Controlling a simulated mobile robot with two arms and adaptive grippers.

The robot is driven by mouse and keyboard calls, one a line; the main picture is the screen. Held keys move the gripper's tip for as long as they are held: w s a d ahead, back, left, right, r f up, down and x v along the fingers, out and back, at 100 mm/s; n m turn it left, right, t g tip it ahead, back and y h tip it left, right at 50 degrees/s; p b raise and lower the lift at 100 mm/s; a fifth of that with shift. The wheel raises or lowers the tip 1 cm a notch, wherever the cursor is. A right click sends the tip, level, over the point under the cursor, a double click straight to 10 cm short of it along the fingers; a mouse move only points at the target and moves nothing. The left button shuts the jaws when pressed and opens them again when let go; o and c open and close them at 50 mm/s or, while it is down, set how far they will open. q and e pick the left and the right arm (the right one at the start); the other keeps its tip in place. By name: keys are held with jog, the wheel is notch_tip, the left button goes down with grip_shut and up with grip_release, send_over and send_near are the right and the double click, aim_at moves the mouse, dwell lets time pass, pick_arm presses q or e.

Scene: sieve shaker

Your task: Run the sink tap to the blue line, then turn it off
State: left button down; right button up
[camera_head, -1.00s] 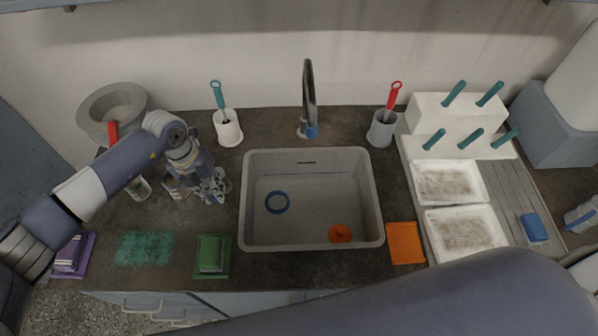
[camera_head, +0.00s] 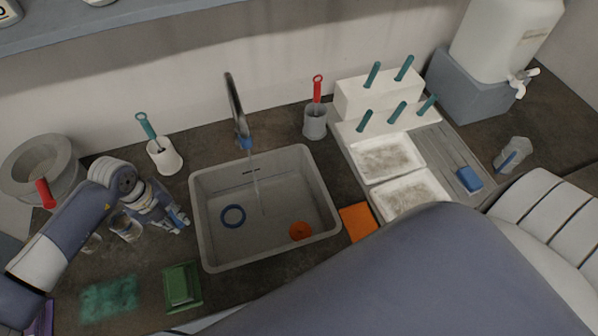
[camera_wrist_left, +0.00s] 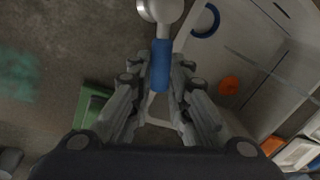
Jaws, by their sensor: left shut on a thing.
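The grey sink (camera_head: 284,200) is set in the dark counter. Its dark tap (camera_head: 235,97) has a blue part at its foot, and a thin stream of water (camera_head: 257,185) falls into the sink. My left gripper (camera_head: 172,216) is at the counter left of the sink. In the left wrist view it (camera_wrist_left: 160,85) is shut on a blue-sleeved lever (camera_wrist_left: 161,62) with a pale round end. I cannot clearly make out the blue line or the water level. My right gripper is out of view.
A blue ring (camera_head: 232,216) and an orange disc (camera_head: 301,231) are in the sink. Glass jars (camera_head: 126,228) stand by my left gripper. Brush holders (camera_head: 164,156) flank the tap.

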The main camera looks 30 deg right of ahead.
pick_arm(q)
jog(key=shift+w+d+n+t+y+p, duration=0.2)
jog(key=shift+w+d+n, duration=0.6)
jog(key=shift+n, duration=1.1)
jog(key=shift+w+d+n+t+y+p, duration=0.15)
jog(key=shift+w+d+n, duration=0.55)
jog(key=shift+n, duration=1.2)
jog(key=shift+w+d+n+t+y+p, duration=0.1)
jog(key=shift+w+d+n+t+y, duration=0.15)
jog(key=shift+w+d+n, duration=1.1)
jog(key=shift+s+a+r+n, duration=0.1)
jog(key=shift+s+a+n, duration=0.2)
jog(key=shift+s+n, duration=0.4)
dwell(2.1)
